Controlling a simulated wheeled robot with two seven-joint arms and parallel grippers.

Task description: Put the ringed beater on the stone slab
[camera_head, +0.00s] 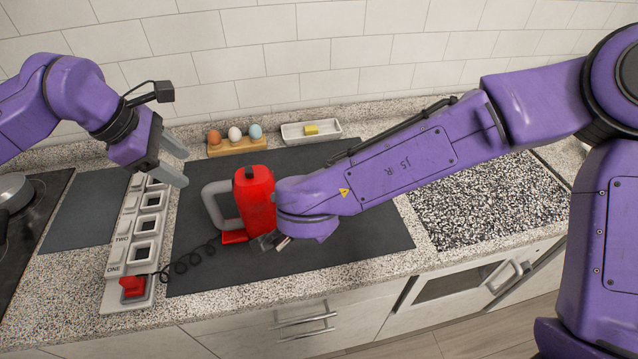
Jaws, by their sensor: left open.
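The red beater (256,198), with a grey ring-like handle on its left, stands upright on the dark mat (330,250). A black coiled cord runs from it to a red plug (133,286) in the grey power strip. The stone slab (490,205), speckled black and white, lies at the right of the counter with nothing on it. My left gripper (183,167) is open and empty, above the counter to the left of the beater. My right gripper (272,240) is low beside the beater's right side, mostly hidden by its own wrist; whether it touches the beater is unclear.
A grey power strip (117,257) with several sockets and labels runs along the mat's left. A wooden egg holder (236,147) and a white dish (311,139) with a yellow block stand at the back. A pan (14,192) sits on the hob at far left.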

